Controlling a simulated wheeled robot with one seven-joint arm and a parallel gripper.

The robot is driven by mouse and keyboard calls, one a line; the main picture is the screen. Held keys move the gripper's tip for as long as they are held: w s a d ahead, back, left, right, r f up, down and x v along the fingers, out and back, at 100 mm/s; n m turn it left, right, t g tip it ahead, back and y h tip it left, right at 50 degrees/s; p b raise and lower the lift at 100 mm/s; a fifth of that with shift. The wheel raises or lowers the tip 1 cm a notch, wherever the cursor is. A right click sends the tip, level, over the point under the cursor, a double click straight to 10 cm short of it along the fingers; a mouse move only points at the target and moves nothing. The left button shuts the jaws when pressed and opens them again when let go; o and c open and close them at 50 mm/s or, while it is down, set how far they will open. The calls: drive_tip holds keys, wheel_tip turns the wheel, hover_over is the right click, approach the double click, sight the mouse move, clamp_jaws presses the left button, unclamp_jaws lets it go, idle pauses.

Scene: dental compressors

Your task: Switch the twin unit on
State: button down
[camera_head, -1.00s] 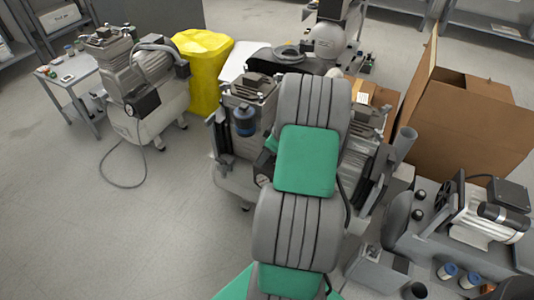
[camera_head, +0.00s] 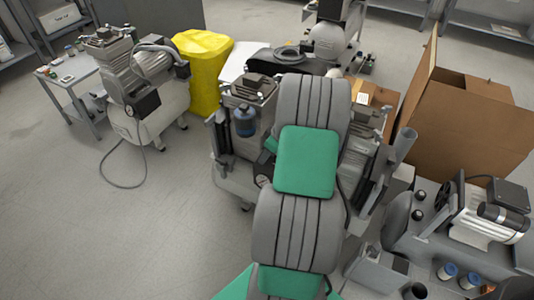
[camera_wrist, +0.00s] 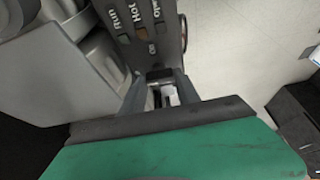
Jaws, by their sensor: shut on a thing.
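The twin unit (camera_head: 240,165) stands in the middle of the head view, a grey machine with motor blocks on either side of my arm. My arm covers its middle. In the wrist view a dark grey control panel (camera_wrist: 146,45) carries small indicators labelled "Run" and "Hot", and a third label partly cut off. My gripper (camera_wrist: 163,88) is at the panel's lower end, its fingers closed around a small switch part (camera_wrist: 160,75). The exact shape and position of the switch are hard to make out. The gripper is hidden behind my arm in the head view.
Another compressor (camera_head: 150,95) stands at left beside a yellow-covered bin (camera_head: 202,65) and a small table (camera_head: 72,78). An open cardboard box (camera_head: 465,115) is at right. Another motor unit (camera_head: 480,220) sits at lower right. The left floor is clear except a cable.

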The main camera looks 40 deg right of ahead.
drive_tip(key=m, duration=0.2)
drive_tip(key=m+h+p, duration=0.1)
drive_tip(key=m, duration=0.1)
drive_tip(key=shift+a+r+h+p, duration=0.15)
drive_tip(key=shift+h+p, duration=0.15)
drive_tip(key=m+h+p, duration=0.1)
drive_tip(key=m, duration=0.2)
drive_tip(key=shift+a+m, duration=0.1)
drive_tip(key=shift+m, duration=0.2)
drive_tip(key=m+h, duration=0.1)
drive_tip(key=m, duration=0.1)
drive_tip(key=shift+w+m+p, duration=0.1)
drive_tip(key=shift+m+p, duration=0.2)
drive_tip(key=m, duration=0.2)
drive_tip(key=m+g+h, duration=0.1)
drive_tip(key=m, duration=0.1)
drive_tip(key=shift+a+h, duration=0.1)
drive_tip(key=shift+h, duration=0.2)
drive_tip(key=shift+m+g, duration=0.3)
drive_tip(key=c, duration=0.9)
unclamp_jaws()
